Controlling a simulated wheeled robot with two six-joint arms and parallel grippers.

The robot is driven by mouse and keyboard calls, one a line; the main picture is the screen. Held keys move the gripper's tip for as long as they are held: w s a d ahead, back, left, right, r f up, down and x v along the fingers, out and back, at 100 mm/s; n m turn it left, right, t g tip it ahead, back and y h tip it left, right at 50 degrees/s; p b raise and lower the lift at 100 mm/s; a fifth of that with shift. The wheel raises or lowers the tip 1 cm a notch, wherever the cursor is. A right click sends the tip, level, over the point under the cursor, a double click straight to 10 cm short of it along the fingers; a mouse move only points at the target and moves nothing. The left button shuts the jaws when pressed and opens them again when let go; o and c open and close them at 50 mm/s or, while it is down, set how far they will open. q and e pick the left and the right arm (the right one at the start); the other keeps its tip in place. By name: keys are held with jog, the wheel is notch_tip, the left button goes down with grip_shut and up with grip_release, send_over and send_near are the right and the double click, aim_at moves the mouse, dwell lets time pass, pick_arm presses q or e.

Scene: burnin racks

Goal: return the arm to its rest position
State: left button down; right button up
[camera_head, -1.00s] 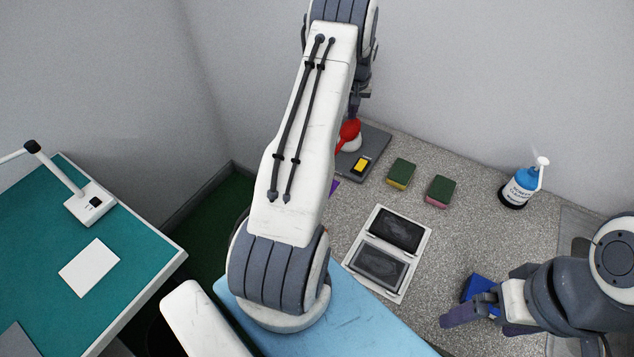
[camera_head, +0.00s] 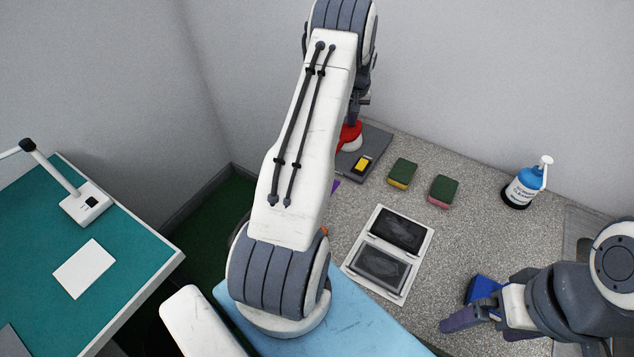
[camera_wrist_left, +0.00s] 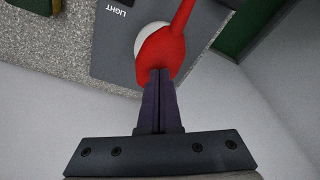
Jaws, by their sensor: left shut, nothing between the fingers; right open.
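My left arm spans the middle of the head view, raised over the bench. My left gripper (camera_head: 352,122) is partly hidden behind its own arm links there. In the left wrist view the left gripper (camera_wrist_left: 159,72) is shut and empty, its dark fingertips overlapping the edge of a red lever (camera_wrist_left: 160,52). I cannot tell whether they touch it. The red lever (camera_head: 350,136) stands on a grey plate (camera_head: 376,143) marked LIGHT in the wrist view. My right gripper (camera_head: 480,328) is open at the lower right, next to a blue object (camera_head: 482,288).
On the speckled bench (camera_head: 470,235) are a white double-panel tray (camera_head: 428,232), two sponges (camera_head: 403,172) and a blue pump bottle (camera_head: 522,188). Walls close off the back. A teal table (camera_head: 130,235) with a lamp and white card stands at left.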

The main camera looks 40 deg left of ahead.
pick_arm(q)
jog(key=shift+w+p+v, duration=0.2)
jog(key=shift+p+v, duration=0.55)
jog(key=shift+v, duration=0.65)
jog(key=shift+a+r, duration=0.1)
jog(key=shift+a, duration=0.1)
jog(key=shift+s+d+b+x, duration=0.15)
jog(key=shift+b+x, duration=0.5)
jog(key=shift+x, duration=0.25)
jog(key=shift+s+d+b+x, duration=0.1)
jog(key=shift+s+b+x, duration=0.05)
jog(key=shift+b+x, duration=0.65)
jog(key=shift+w+a+p+v, duration=0.1)
jog(key=shift+p+v, duration=0.55)
jog(key=shift+v, duration=0.15)
jog(key=shift+w+a+p+v, duration=0.1)
jog(key=shift+w+p+v, duration=0.05)
jog(key=shift+p+v, duration=0.55)
jog(key=shift+r, duration=0.15)
